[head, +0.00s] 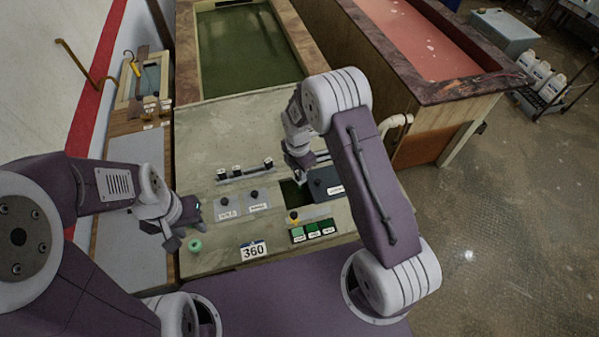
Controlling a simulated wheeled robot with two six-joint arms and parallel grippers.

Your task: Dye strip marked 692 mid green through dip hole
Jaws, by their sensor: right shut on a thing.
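My right gripper (300,168) is low over the bench, beside a dark green square opening (292,193). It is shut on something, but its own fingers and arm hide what. A dark lid (327,184) with a black knob and a white label lies at the right of the opening. A rail (245,175) with several black-topped pieces stands at the left; no strip marked 692 is readable.
Two grey labelled plates (227,209) (258,200) lie before the rail. A card reading 360 (253,250) is at the front edge. A green vat (238,45) and a red vat (425,45) lie behind. The bench's back middle is clear.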

